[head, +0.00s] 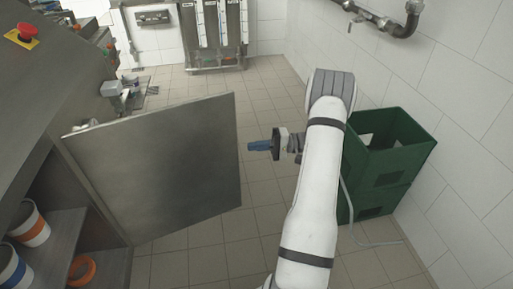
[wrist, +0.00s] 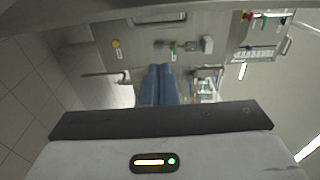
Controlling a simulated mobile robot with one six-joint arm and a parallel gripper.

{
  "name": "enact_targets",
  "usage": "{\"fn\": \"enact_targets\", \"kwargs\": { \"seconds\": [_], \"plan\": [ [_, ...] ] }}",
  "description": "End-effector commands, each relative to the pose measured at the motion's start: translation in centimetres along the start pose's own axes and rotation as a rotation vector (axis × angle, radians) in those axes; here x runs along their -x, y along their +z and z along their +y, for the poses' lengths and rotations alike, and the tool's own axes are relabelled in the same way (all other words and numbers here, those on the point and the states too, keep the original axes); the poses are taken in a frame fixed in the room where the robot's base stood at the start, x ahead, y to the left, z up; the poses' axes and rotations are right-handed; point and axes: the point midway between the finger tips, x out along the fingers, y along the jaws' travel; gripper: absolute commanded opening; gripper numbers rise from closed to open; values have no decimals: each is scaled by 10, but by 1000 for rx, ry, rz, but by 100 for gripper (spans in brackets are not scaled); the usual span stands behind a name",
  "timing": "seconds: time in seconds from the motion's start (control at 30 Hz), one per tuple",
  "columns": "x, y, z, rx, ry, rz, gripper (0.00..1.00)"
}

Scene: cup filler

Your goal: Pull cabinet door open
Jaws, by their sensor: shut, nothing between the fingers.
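The grey metal cabinet door (head: 160,165) stands swung well out from the cabinet in the head view. It is hinged at the left, with its free edge towards my arm. My gripper (head: 250,146) is just right of that free edge, and its blue fingers point left at the door. A small gap seems to show between fingertips and door, but I cannot tell the depth. In the wrist view the blue fingers (wrist: 157,72) are together and hold nothing. No handle shows on the visible door face.
The open cabinet (head: 95,225) holds striped cups (head: 30,228) and an orange ring (head: 82,271). Green crates (head: 385,150) stand stacked right of my arm by the tiled wall. A machine with a red button (head: 27,31) is at upper left. Tiled floor beyond the door is clear.

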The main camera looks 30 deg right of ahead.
Motion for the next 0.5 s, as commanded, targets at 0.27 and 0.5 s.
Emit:
{"fn": "enact_targets", "kwargs": {
  "seconds": [0.27,0.5],
  "plan": [
    [-63,1,0,-1,1,-8,0],
    [-59,28,0,-2,1,-3,0]
  ]
}}
